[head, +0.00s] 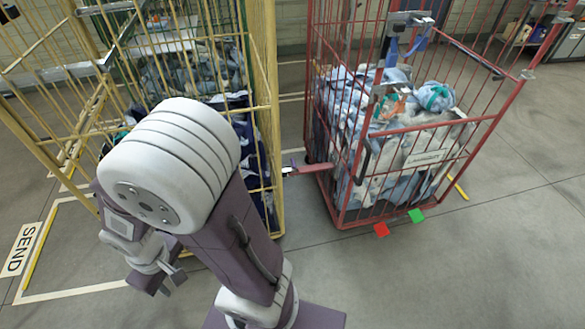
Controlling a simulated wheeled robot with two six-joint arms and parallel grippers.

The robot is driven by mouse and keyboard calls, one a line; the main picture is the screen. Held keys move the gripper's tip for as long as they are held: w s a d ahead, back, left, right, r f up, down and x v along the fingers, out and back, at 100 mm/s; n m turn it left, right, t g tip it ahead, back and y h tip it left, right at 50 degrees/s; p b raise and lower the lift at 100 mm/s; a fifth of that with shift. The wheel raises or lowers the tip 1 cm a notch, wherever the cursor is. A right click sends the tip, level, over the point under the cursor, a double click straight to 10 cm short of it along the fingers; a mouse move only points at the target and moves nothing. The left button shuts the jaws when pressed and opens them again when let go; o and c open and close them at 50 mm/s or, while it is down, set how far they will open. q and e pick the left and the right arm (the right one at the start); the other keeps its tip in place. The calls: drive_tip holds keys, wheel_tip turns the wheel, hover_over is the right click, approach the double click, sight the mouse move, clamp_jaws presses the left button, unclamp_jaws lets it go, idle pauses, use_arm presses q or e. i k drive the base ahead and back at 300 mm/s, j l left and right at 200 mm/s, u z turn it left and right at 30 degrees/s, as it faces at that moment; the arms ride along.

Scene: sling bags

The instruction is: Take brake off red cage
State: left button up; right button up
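The red cage (392,134) stands upright at the upper right, filled with pale blue and white bags. At the foot of its near side are a small red tab (381,229) and a small green tab (416,215). Whether the brake is on cannot be told from this view. My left gripper is not in view.
A yellow cage (264,110) with bags stands left of the red cage, behind my arm. A short red and silver bar (306,169) juts between the cages. A SEND floor sign (21,249) lies at left. The floor in front of the red cage is clear.

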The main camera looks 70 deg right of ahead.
sight(416, 216)
drive_tip(key=z, duration=3.8)
